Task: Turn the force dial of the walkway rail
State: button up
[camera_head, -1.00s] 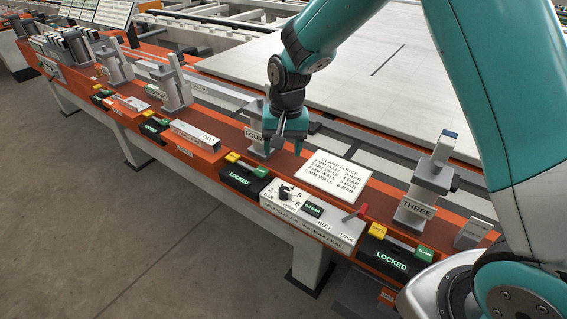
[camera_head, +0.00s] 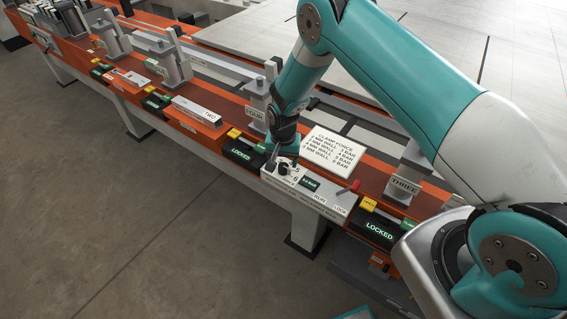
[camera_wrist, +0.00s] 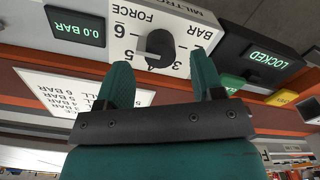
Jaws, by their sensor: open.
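The force dial is a black round knob (camera_wrist: 160,44) on a white panel (camera_wrist: 118,14) with printed numbers; it also shows in the head view as a dark knob (camera_head: 283,170). A small display (camera_wrist: 76,26) beside it reads 0.0 BAR. My gripper (camera_wrist: 160,62) is open and empty. Its two teal fingertips lie one to each side of the knob in the wrist view; I cannot tell whether they touch it. In the head view my gripper (camera_head: 281,160) is down at the dial and partly covers it. The knob's exact pointer setting is unclear.
A clamp-force card (camera_head: 335,151) lies behind the dial panel. A red-handled RUN/LOCK lever (camera_head: 349,187) stands to its right. Black LOCKED boxes (camera_head: 243,153) (camera_head: 380,226) flank the panel. Grey clamps marked FOUR (camera_head: 257,106) and THREE (camera_head: 405,181) stand behind on the orange rail.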

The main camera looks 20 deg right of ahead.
aim_at(283, 166)
jog(key=shift+f, duration=1.8)
jog(key=c, duration=0.9)
jog(key=n+b, duration=0.2)
jog(key=n, duration=0.1)
jog(key=shift+f+b, duration=0.2)
jog(key=shift+b, duration=0.15)
jog(key=n+b, duration=0.2)
jog(key=n, duration=0.1)
jog(key=shift+r+n+b, duration=0.2)
jog(key=shift+n+b, duration=0.65)
jog(key=shift+n, duration=0.45)
